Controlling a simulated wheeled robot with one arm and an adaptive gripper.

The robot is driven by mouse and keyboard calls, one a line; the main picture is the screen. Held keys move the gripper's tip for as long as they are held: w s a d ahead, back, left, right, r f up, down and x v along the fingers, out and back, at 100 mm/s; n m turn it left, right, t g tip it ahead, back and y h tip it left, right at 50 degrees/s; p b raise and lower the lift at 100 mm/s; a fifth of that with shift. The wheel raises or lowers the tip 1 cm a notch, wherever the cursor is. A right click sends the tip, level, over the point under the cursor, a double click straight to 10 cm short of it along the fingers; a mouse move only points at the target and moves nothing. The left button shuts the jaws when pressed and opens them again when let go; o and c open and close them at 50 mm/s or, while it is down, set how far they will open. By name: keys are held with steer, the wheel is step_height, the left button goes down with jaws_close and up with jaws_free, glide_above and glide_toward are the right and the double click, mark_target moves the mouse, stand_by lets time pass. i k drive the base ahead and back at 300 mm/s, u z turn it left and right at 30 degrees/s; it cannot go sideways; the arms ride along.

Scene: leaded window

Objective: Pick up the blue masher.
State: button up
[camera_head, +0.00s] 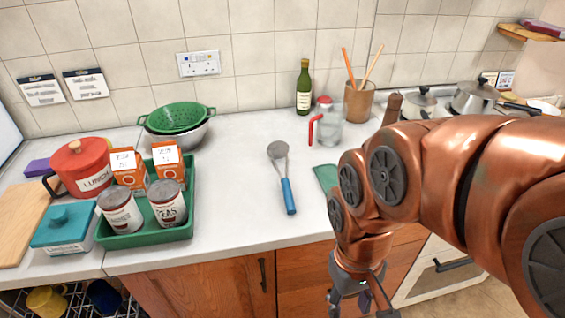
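The blue masher (288,196) lies on the white countertop, right of the green tray. Its blue handle points toward the counter's front edge and its grey round head points toward the wall. My gripper (358,304) hangs at the bottom of the view, in front of the wooden drawers and right of the masher. It is apart from the masher and lower than the counter's edge. Its fingers look spread, with nothing seen between them; the tips are near the picture's lower edge.
A green tray (146,238) with cans and orange boxes stands left of the masher. A green board (325,177), partly hidden by my arm, lies to its right. A glass jug (329,130) and a green bottle (304,88) stand behind. The counter around the masher is clear.

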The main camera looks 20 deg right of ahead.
mark_target(277, 149)
steer(key=u, duration=3.3)
steer(key=k, duration=1.4)
steer(key=z, duration=0.5)
